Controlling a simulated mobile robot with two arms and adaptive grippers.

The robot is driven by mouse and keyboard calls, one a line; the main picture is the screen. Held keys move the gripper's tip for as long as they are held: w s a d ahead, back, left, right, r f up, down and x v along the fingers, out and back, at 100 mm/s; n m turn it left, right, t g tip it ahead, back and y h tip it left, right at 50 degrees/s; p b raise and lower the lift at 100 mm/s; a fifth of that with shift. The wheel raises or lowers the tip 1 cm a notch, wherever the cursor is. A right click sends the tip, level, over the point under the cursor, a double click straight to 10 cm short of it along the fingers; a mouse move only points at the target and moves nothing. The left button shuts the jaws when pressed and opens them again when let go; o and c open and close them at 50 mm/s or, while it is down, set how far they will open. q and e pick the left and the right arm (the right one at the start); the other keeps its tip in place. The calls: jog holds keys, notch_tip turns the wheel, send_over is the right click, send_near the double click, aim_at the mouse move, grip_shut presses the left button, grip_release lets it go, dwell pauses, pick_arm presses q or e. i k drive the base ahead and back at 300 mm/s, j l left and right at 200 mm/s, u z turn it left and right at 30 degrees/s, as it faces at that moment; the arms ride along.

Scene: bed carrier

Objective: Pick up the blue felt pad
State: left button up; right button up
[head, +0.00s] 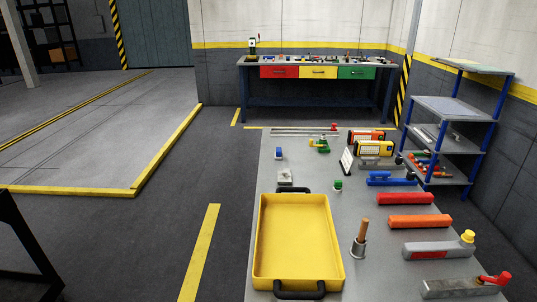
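No flat blue pad can be made out clearly on the grey workbench (300,190). A small blue item (279,154) sits near its far left edge, too small to identify. A larger blue tool-like object (390,179) lies at the right of the bench, in front of a yellow-and-black device (373,148). I cannot tell whether either blue thing is the felt pad. Neither of my grippers is in view.
A yellow tray (297,235) with black handles stands empty at the near left. Red, orange and grey bars (418,222) line the right side. A brown-handled tool (360,240) stands upright beside the tray. A blue-posted shelf rack (455,110) stands right. Floor left of the bench is clear.

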aim_at(279, 153)
jog(key=i+j+u, duration=0.3)
jog(key=j, duration=0.15)
jog(key=i+j+u, duration=0.1)
jog(key=j+u, duration=0.15)
jog(key=j, duration=0.25)
jog(key=i+j+u, duration=0.3)
jog(key=i+j+z, duration=0.3)
jog(key=i, duration=0.15)
jog(key=i+j+z, duration=0.15)
jog(key=i+z, duration=0.15)
jog(key=i, duration=0.15)
